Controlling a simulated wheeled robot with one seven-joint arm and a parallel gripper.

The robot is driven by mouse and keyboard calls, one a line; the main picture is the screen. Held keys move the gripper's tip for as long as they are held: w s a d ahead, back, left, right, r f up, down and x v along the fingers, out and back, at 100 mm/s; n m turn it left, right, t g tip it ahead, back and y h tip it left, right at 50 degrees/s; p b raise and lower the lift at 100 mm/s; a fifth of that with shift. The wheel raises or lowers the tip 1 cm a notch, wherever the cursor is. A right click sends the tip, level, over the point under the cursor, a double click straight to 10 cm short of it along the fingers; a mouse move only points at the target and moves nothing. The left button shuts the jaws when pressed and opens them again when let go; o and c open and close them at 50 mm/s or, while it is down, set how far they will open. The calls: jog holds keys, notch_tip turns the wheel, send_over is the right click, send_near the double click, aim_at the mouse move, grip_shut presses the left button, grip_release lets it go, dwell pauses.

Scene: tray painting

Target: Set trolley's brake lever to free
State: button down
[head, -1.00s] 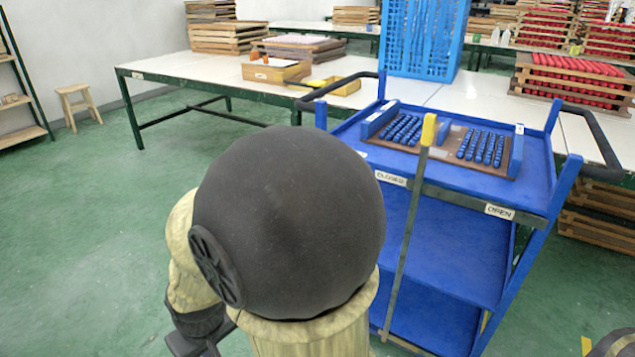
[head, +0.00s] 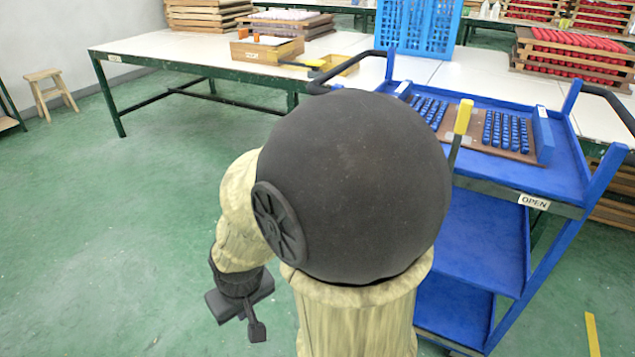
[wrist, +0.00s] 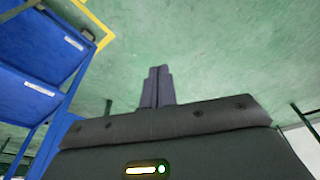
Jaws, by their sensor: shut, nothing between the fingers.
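The blue trolley (head: 590,165) stands at the right in the head view. Its brake lever (head: 463,118) has a yellow grip on a thin grey bar and stands upright, slightly tilted, left of the OPEN label (head: 534,201). My arm hides the lower bar and the rail's left part. My gripper (head: 257,330) hangs low at the left of my arm, well apart from the lever. In the wrist view its dark fingers (wrist: 157,86) are together and empty, with floor beyond. The trolley's blue shelves (wrist: 35,50) show at the upper left there; the lever cannot be made out.
A tray of blue pieces (head: 470,140) lies on the trolley's top. A long white table (head: 180,50) stands behind, with a wooden box (head: 266,50) and a blue crate (head: 417,30). A stool (head: 50,92) stands far left. Green floor at the left is clear.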

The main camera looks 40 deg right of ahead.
jog(key=w+d+f+m+t+p, duration=0.2)
jog(key=w+d+m+t+p, duration=0.3)
jog(key=d, duration=0.4)
jog(key=w+d+f+m+t+p, duration=0.2)
jog(key=w+d+f+m+p, duration=0.15)
jog(key=w+d, duration=0.5)
jog(key=s+d+r+m+t+h+p, duration=0.2)
jog(key=s+d+r+m+t+h, duration=0.1)
jog(key=d+m, duration=0.4)
jog(key=s+d+r+m+t+h+p, duration=0.2)
jog(key=s+d+r+m+t+h, duration=0.1)
jog(key=d+m, duration=0.4)
jog(key=shift+s+d+r+m+t+h, duration=0.2)
jog(key=shift+s+r+m+t+h, duration=0.25)
jog(key=shift+t+h, duration=0.35)
jog(key=shift+w, duration=0.15)
jog(key=w+a+b+x, duration=0.1)
jog(key=a+x, duration=0.1)
jog(key=x, duration=1)
jog(key=shift+w+a+r, duration=0.25)
jog(key=shift+w+r, duration=0.05)
jog(key=shift+w, duration=0.15)
